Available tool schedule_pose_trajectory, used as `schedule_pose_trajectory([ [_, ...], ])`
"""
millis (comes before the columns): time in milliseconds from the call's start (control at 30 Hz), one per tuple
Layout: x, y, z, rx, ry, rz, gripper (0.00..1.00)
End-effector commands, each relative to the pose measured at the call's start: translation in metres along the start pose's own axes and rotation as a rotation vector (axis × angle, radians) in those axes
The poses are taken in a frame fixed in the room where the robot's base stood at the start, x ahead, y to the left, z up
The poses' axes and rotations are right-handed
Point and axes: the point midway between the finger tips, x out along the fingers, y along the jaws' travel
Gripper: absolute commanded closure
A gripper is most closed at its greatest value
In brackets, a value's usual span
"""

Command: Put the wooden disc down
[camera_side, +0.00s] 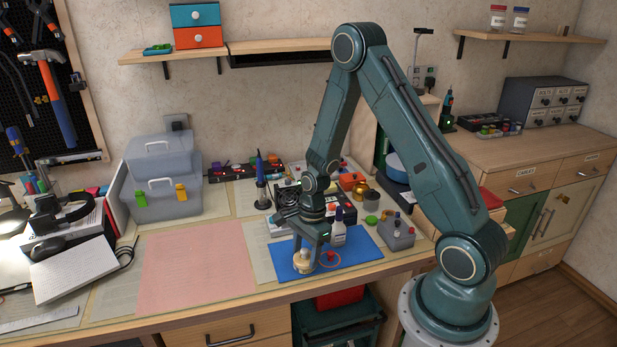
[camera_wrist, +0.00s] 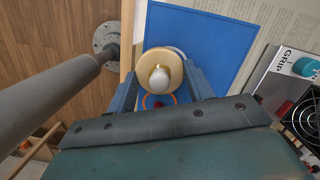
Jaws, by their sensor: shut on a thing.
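The wooden disc (camera_side: 303,263) is pale, with a rounded whitish knob on it. In the wrist view the disc (camera_wrist: 150,66) sits between my two blue fingers, its knob facing the camera. My gripper (camera_side: 309,252) points down over the blue mat (camera_side: 357,246) near the bench's front edge and is shut on the disc. The wrist view shows my gripper (camera_wrist: 160,78) with a finger at each side of the disc. The disc is at or just above the mat; I cannot tell whether it touches. Its underside is hidden.
An orange ring (camera_side: 339,261) with something red in it lies on the mat right beside the disc. A white bottle (camera_side: 339,228) stands behind, and a grey box (camera_side: 397,234) is to the right. A pink sheet (camera_side: 196,266) leaves clear flat room to the left.

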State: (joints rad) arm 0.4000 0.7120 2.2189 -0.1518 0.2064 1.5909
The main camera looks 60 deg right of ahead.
Motion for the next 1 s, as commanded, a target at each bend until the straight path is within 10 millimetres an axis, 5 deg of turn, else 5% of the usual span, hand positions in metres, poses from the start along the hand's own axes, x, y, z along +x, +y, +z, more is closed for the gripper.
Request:
schedule_pose_trajectory([
  [267,0.003,0.0,-0.001,0.0,0.0,0.001,0.7],
  [300,0.004,0.0,-0.001,0.0,0.0,0.001,0.46],
  [400,0.004,0.0,-0.001,0.0,0.0,0.0,0.27],
  [1000,-0.007,-0.001,0.0,0.001,0.0,-0.003,0.26],
])
